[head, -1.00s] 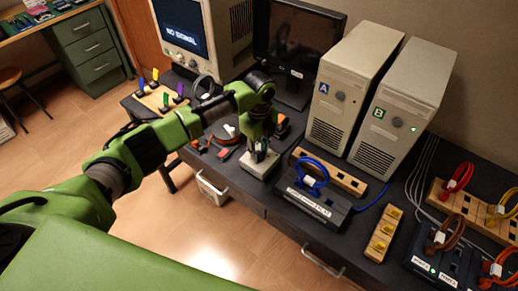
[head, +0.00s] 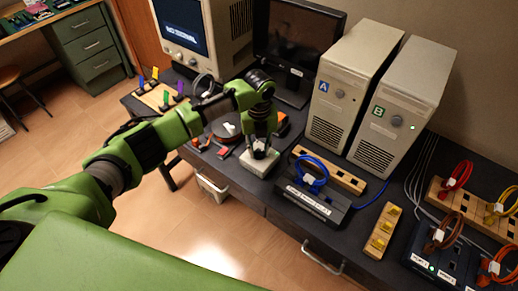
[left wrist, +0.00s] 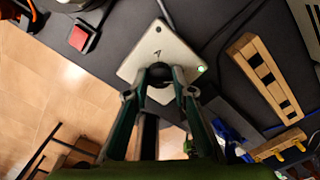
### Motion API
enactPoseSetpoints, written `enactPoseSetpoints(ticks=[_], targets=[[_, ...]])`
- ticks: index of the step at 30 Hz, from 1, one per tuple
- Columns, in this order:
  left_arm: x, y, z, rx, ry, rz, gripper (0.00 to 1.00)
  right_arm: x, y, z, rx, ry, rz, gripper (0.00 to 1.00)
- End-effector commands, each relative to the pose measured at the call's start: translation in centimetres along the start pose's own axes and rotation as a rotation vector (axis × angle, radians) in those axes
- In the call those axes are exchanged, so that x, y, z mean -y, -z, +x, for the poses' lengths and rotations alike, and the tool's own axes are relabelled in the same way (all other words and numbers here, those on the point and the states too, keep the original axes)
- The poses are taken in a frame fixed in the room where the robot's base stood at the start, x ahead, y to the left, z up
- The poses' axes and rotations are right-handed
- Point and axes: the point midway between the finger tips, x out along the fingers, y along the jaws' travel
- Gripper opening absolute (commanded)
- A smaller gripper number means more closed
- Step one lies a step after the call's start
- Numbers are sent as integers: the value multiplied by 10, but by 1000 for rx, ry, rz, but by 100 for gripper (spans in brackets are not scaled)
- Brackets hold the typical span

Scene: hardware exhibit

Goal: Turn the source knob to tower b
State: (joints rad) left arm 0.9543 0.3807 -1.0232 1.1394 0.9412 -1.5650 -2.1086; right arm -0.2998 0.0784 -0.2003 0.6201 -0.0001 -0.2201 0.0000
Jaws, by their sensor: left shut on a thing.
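The source knob is a small dark knob (left wrist: 160,76) on a pale switch box (left wrist: 134,66) on the dark table; the box also shows in the head view (head: 252,165). My left gripper (head: 260,148) points down over the box and is shut on the knob; in the left wrist view its fingertips (left wrist: 161,74) close around it. A small mark is on the box top and a green light glows near one corner. The fingers hide most of the knob. Towers A (head: 352,88) and B (head: 398,108) stand at the back right. My right gripper does not show.
A black box with a blue cable (head: 312,195) stands right of the switch box, with a slotted wooden block (head: 345,178) behind it.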

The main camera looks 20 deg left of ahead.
Motion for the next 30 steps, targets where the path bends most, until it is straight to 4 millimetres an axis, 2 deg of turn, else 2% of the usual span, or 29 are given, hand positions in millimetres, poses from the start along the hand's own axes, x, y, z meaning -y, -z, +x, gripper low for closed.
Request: enactPoseSetpoints(ticks=[14, 15, 16, 26, 30], targets=[[0, 2, 1, -3, -2, 14, 2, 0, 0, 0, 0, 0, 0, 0], [0, 2, 1, -3, -2, 14, 34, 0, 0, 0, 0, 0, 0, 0], [0, 1, 1, -3, -2, 13, 41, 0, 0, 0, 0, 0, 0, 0], [0, 0, 0, -1, 0, 12, 41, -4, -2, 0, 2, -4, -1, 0], [1, 0, -11, 1, 2, 13, 41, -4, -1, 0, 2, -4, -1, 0]])
